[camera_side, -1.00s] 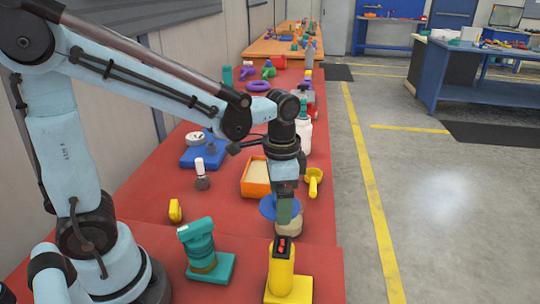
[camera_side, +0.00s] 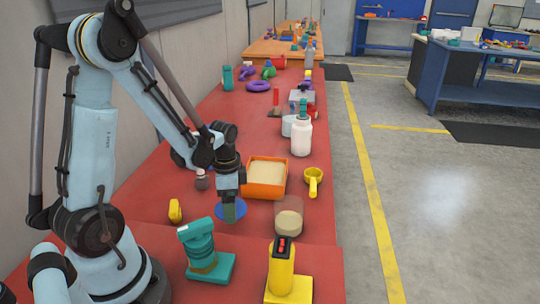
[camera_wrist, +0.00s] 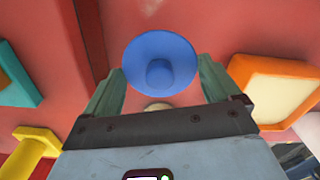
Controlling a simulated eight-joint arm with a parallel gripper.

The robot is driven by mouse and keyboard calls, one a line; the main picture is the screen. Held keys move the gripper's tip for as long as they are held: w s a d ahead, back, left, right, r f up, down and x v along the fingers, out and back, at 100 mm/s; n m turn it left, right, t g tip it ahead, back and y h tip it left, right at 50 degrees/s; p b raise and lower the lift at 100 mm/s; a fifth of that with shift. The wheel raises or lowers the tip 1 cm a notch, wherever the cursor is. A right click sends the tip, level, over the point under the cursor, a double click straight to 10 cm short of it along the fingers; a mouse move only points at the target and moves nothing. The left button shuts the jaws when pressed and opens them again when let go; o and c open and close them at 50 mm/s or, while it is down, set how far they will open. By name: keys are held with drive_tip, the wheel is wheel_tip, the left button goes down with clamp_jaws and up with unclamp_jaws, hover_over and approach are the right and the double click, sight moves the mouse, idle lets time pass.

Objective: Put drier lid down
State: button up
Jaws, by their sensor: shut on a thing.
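The drier lid, a round blue disc (camera_side: 240,207) with a central knob, is at my gripper (camera_side: 229,216) in the side view. My gripper is shut on it. In the wrist view the lid (camera_wrist: 137,60) shows with its knob in the middle, between my two greenish fingers. Whether it touches the red table or hangs just above it, I cannot tell. The clear drier jar (camera_side: 289,220) with beige contents stands uncovered to the right of the lid in the side view.
An orange tray (camera_side: 264,191) of pale material lies just behind. A yellow scoop (camera_side: 314,182) and white bottle (camera_side: 301,137) stand right. A yellow piece (camera_side: 175,211) lies left. Teal (camera_side: 203,248) and yellow (camera_side: 281,270) devices stand in front.

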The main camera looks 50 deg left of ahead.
drive_tip(key=shift+w+a+f, duration=0.1)
drive_tip(key=shift+a+f, duration=0.5)
drive_tip(key=shift+a, duration=0.2)
drive_tip(key=shift+f, duration=1.9)
drive_tip(key=o, duration=0.7)
drive_tip(key=shift+o, duration=0.2)
